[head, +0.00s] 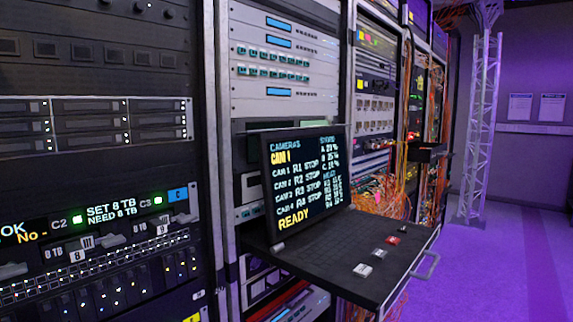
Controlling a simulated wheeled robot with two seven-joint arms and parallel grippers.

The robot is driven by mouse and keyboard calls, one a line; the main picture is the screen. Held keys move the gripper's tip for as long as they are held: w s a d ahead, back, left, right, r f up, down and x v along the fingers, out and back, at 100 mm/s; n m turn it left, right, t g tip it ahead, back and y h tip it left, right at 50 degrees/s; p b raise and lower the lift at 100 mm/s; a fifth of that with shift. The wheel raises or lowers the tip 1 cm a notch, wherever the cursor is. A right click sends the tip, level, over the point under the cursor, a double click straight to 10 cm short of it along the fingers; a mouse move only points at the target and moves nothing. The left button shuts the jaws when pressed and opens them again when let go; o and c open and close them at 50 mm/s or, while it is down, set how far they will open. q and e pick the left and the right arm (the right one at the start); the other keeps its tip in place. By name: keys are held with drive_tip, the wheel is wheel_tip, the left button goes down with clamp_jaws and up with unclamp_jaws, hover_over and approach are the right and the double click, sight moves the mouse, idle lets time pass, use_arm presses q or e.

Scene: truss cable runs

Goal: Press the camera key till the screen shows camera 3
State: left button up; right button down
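The screen (304,178) stands tilted up at the back of a pulled-out dark keyboard drawer (333,255) in the rack. It reads "CAMERAS" with "CAM 1" in yellow, rows for CAM 1 to CAM 4 marked STOP, and "READY" at the bottom. Along the drawer's right side are a near white key (362,270), a second pale key (379,254), a red key (392,240) and a small dark key (404,229). Their labels are too small to read, so I cannot tell which is the camera key. Neither of my grippers is in view.
A metal handle (427,266) sticks out from the drawer's front edge. A dark rack panel (100,255) with lit displays stands close on the left. Orange cables (385,195) hang behind the drawer. The purple floor (490,270) on the right is clear up to a truss tower (479,130).

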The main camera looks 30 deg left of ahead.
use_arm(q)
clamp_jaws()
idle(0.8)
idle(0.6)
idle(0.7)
